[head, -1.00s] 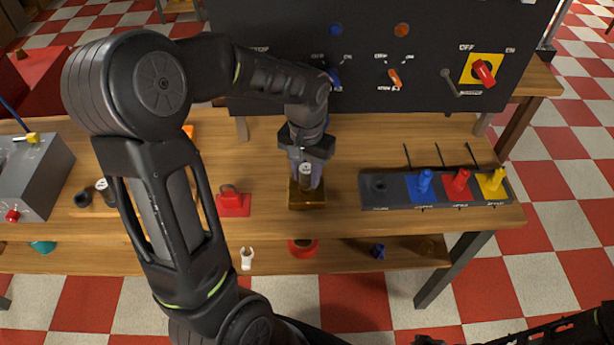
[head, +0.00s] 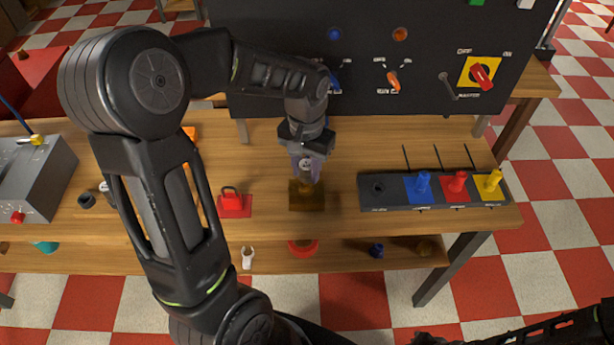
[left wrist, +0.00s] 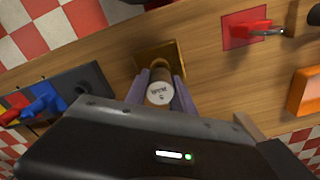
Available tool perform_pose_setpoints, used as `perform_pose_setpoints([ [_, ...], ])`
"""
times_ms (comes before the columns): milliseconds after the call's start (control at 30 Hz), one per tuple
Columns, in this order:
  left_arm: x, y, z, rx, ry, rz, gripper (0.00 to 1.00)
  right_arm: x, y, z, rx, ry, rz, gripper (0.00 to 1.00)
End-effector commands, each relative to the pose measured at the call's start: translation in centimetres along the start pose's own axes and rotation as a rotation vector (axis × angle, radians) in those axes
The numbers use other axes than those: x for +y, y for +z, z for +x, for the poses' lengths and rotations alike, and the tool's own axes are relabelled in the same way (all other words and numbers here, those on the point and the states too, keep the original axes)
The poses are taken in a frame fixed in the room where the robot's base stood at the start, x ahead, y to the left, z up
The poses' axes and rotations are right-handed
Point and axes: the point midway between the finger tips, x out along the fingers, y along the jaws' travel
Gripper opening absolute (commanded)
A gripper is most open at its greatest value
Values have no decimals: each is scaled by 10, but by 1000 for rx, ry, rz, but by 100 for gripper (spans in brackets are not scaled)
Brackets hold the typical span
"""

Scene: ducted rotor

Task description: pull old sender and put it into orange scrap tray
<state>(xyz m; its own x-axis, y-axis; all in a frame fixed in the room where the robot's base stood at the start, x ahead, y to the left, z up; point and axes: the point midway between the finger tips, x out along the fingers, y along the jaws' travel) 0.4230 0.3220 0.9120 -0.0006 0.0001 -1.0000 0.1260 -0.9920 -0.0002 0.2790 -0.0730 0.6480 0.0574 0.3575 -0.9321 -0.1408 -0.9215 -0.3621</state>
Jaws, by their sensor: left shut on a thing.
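The old sender is a small cylinder with a pale, marked cap; it shows in the left wrist view (left wrist: 160,94) and in the head view (head: 305,164). My left gripper (head: 306,172) is shut on it, with the fingers on both sides of the cap. The sender is above a brown-gold block (head: 307,196) on the bench; its lower end is hidden, so I cannot tell whether it is clear of the block. The orange scrap tray shows partly at the right edge of the left wrist view (left wrist: 304,92) and behind my left arm in the head view (head: 189,132). My right gripper is not clearly in view.
A red padlock-like piece (head: 232,203) lies left of the block. A dark rack (head: 378,203) with blue, red and yellow plugs stands to the right. A black switch panel (head: 290,85) rises behind. A grey box (head: 36,175) stands far left.

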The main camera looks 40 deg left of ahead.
Motion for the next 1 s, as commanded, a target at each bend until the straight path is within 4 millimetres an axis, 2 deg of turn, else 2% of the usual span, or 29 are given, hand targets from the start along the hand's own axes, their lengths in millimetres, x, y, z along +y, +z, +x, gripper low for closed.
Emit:
perform_pose_setpoints([
  [100,0,0,-11,1,0,0,0,-3,0,-8,0,0,0,0],
  [267,0,0,-15,1,0,0,0,-4,0,-11,0,0,0,0],
  [767,0,0,-15,1,0,0,0,-4,0,-10,0,0,0,0],
  [1000,-2,-3,-8,-12,-1,-5,0,-4,0,-9,-1,1,0,0],
])
